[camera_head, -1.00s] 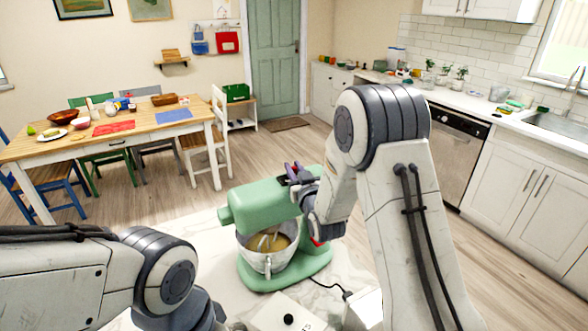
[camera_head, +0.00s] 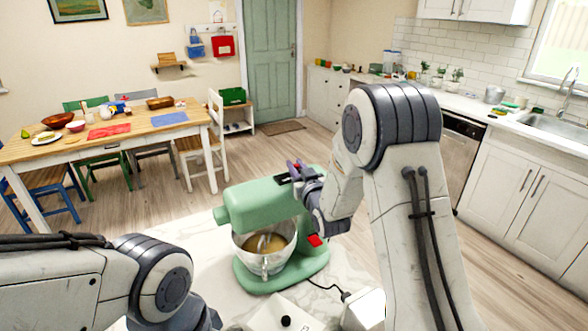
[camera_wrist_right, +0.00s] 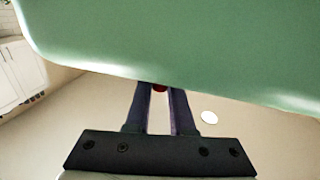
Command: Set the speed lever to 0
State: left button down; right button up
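A green stand mixer (camera_head: 262,203) stands on the white marble top, a steel bowl (camera_head: 277,259) with pale batter and a whisk under its head. My right gripper (camera_head: 296,166) is at the top right of the mixer head, by a dark slot there. In the right wrist view the two dark fingers (camera_wrist_right: 160,95) are a narrow gap apart. A small red knob (camera_wrist_right: 160,87), apparently the speed lever's, shows between their tips under the green body. I cannot tell whether they grip it. The lever's setting is not readable. My left arm is low left, its gripper out of view.
A white box with a black knob (camera_head: 286,321) sits at the front edge of the view. A dark cord (camera_head: 327,287) runs from the mixer across the marble top. The dining table (camera_head: 150,134) and the kitchen counter stand well behind.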

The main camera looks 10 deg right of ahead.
jog(key=o, duration=0.4)
jog(key=shift+d, duration=0.2)
jog(key=shift+o, duration=0.2)
jog(key=shift+s+f, duration=0.1)
jog(key=shift+s, duration=0.3)
jog(key=s+b, duration=0.3)
jog(key=s, duration=0.6)
jog(key=shift+s+d, duration=0.25)
jog(key=shift+s, duration=0.05)
